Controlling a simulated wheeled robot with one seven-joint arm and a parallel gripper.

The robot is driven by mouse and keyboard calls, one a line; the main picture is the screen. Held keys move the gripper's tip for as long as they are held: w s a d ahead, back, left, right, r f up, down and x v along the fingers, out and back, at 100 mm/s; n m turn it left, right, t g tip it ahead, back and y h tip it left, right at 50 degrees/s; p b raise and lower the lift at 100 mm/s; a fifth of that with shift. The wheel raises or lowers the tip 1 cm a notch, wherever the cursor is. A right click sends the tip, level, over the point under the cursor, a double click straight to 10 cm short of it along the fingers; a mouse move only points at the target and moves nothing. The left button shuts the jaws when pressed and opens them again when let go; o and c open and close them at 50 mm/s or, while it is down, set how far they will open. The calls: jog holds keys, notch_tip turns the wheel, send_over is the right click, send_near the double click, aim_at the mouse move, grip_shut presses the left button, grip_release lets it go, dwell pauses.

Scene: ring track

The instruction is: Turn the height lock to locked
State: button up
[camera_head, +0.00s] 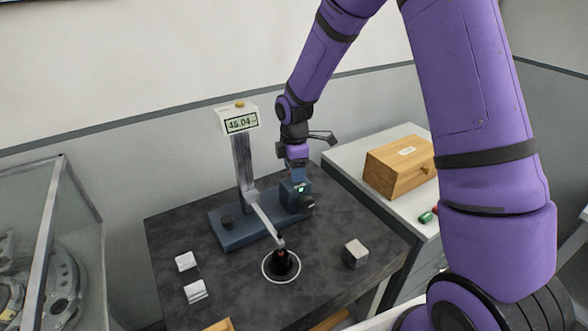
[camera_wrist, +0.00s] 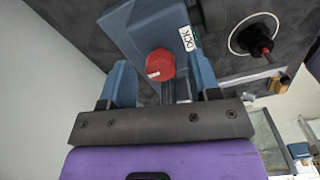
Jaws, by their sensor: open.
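The height lock is a red knob (camera_wrist: 160,65) with a white mark on its face, on a blue housing (camera_wrist: 150,30) in the wrist view. A partly cut-off label (camera_wrist: 188,38), seemingly ending in "OCK", is beside it. My gripper (camera_wrist: 163,78) is open, one blue finger on each side of the knob; I cannot tell whether they touch it. In the head view my gripper (camera_head: 297,172) is over the blue housing (camera_head: 294,195) on the gauge base, and the red knob is hidden. The knob's setting is unclear.
The gauge column (camera_head: 243,170) carries a display (camera_head: 240,124) reading about 45.04. Its arm reaches a dark part with a red top (camera_head: 282,262) in a white ring. Two pale blocks and a metal cube (camera_head: 355,253) lie on the dark table. A wooden box (camera_head: 400,165) stands right.

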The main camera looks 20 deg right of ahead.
jog(key=shift+f, duration=0.2)
jog(key=c, duration=0.9)
